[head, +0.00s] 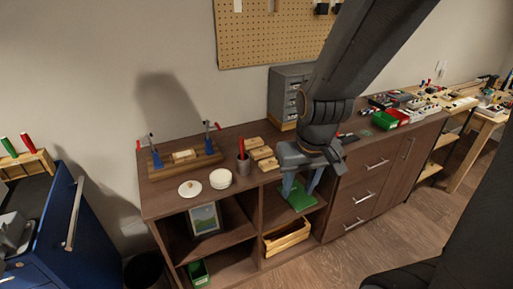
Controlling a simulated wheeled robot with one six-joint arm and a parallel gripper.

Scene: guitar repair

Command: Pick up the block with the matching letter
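Several light wooden blocks lie in a row on the brown counter (188,196), left of my gripper: a back block (253,143), a middle block (262,153) and a front block (268,164). No letters can be read on them at this size. My gripper (301,189) points down in front of the counter's front edge, right of the blocks and apart from them. Its two bluish fingers are spread. A green flat thing (301,200) shows behind and below the fingertips, seemingly on the shelf; I see no block between them.
On the counter stand a pen cup (243,163), white round lids (220,179), a wooden tool rack (184,160) and a grey drawer cabinet (287,88). Red and green boxes (390,118) stand right.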

